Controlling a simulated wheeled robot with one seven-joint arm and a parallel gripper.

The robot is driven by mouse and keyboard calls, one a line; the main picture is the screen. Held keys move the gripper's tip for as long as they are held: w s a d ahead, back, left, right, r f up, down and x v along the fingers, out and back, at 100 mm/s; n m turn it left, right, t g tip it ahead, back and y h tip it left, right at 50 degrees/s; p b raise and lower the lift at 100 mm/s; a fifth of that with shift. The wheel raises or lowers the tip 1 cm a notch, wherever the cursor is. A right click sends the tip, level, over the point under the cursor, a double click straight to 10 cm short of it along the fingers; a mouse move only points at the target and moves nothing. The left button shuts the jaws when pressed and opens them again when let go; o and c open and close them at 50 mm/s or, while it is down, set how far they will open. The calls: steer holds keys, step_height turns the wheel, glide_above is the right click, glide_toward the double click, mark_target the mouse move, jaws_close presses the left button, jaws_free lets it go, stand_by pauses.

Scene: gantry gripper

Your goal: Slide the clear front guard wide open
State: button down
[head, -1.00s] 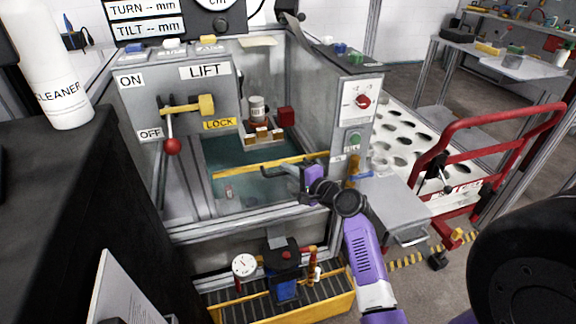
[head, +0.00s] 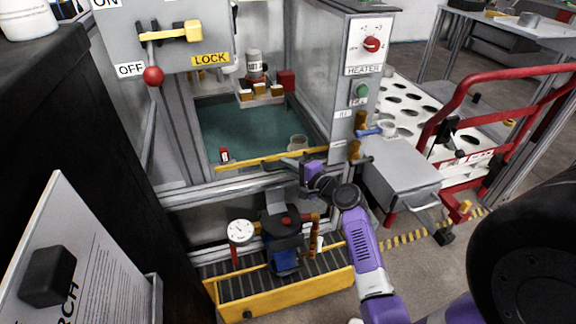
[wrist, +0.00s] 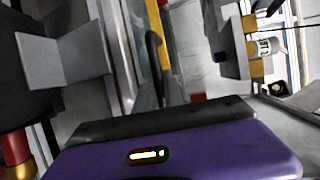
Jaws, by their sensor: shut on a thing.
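The clear front guard shows mainly by its yellow top bar (head: 250,161), which lies low across the cabinet's front opening, just above the grey front rail. The pane itself is hard to make out. The opening above the bar shows the teal floor inside. My gripper (head: 303,171) is at the right part of the bar, shut on the guard's handle; the fingertips are partly hidden. In the wrist view, a dark curved handle (wrist: 153,60) stands beside the yellow bar (wrist: 159,38), just beyond my purple gripper body.
A red-knobbed lever (head: 153,76) hangs at the cabinet's left. A heater panel (head: 365,60) and a grey drawer box (head: 402,176) stand at the right. A yellow tray (head: 285,295) with a gauge (head: 240,231) and a blue device (head: 284,246) sits below the front rail.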

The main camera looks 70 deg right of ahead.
steer(key=c, duration=1.5)
jaws_free()
steer(key=shift+o, duration=0.2)
steer(key=shift+s, duration=0.1)
steer(key=p+v, duration=0.1)
steer(key=v, duration=0.6)
steer(key=shift+s+a, duration=0.2)
steer(key=shift+s, duration=0.1)
